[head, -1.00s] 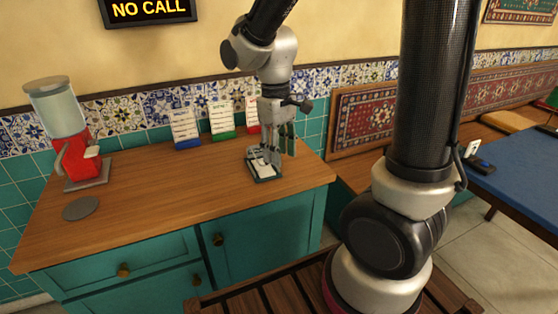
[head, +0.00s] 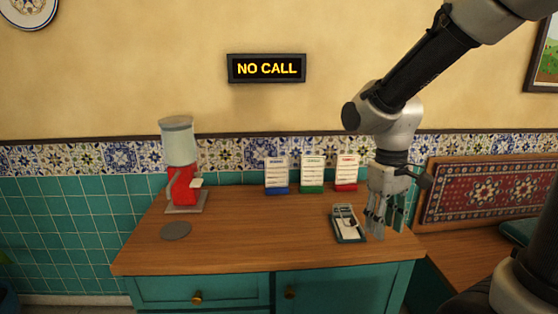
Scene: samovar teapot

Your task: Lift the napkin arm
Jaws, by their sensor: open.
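A small dark napkin holder (head: 349,237) lies on the wooden counter, with white napkins (head: 350,231) in it. A thin dark arm (head: 345,211) seems to lie across the napkins; it is too small to tell its exact position. My gripper (head: 377,222) is open, pointing down just right of the holder, its fingers low over the counter. Nothing shows between the fingers. I cannot tell whether a finger touches the holder or its arm.
Blue, green and red card stands (head: 312,174) stand behind the holder. A red dispenser (head: 182,188) with a clear top and a grey disc (head: 176,230) are at the left. The counter (head: 255,235) is clear between disc and holder. A bench (head: 465,245) is at the right.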

